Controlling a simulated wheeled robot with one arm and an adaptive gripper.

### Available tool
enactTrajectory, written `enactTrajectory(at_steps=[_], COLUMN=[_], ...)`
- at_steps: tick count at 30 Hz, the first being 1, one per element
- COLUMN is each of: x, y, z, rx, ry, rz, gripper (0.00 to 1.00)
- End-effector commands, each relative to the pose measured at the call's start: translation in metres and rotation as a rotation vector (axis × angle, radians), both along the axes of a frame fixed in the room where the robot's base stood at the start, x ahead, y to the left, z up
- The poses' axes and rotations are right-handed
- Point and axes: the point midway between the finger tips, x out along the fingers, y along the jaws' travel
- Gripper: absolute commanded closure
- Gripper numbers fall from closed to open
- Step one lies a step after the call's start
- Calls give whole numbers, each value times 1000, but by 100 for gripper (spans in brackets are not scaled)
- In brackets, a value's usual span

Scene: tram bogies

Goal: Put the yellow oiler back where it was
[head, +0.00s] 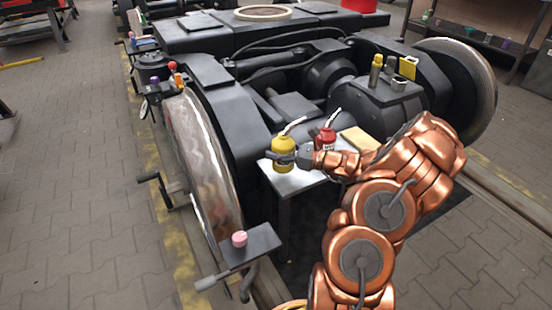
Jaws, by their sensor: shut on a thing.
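The yellow oiler (284,146) has a pale spout pointing up to the right. It is upright at the left part of a small light metal table (293,183) in front of the bogie. My gripper (284,157) reaches in from the right and is shut on the oiler's body. The far finger is hidden. Whether the oiler's base touches the tabletop I cannot tell. A red oiler (326,140) with a pale spout stands just right of it, close to my wrist.
A tan block (359,139) lies behind my wrist. The dark bogie (290,80) with large wheels surrounds the table's back and left. A bracket (250,247) with a pink item (239,239) juts out at the front left. The paved floor at left (80,200) is open.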

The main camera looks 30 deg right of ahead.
Motion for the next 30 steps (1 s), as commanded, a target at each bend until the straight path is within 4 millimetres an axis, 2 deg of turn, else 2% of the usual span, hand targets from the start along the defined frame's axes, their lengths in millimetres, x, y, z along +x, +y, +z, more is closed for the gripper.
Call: enactTrajectory(at_steps=[2,9,22,23,30], x=[6,6,6,6,6], y=[3,2,2,2,2], z=[-1,-35,-37,-38,-38], rx=[0,-1,1,1,0], ry=[-1,1,-1,-1,0], rz=[3,0,0,0,1], gripper=[85,85,85,28,4])
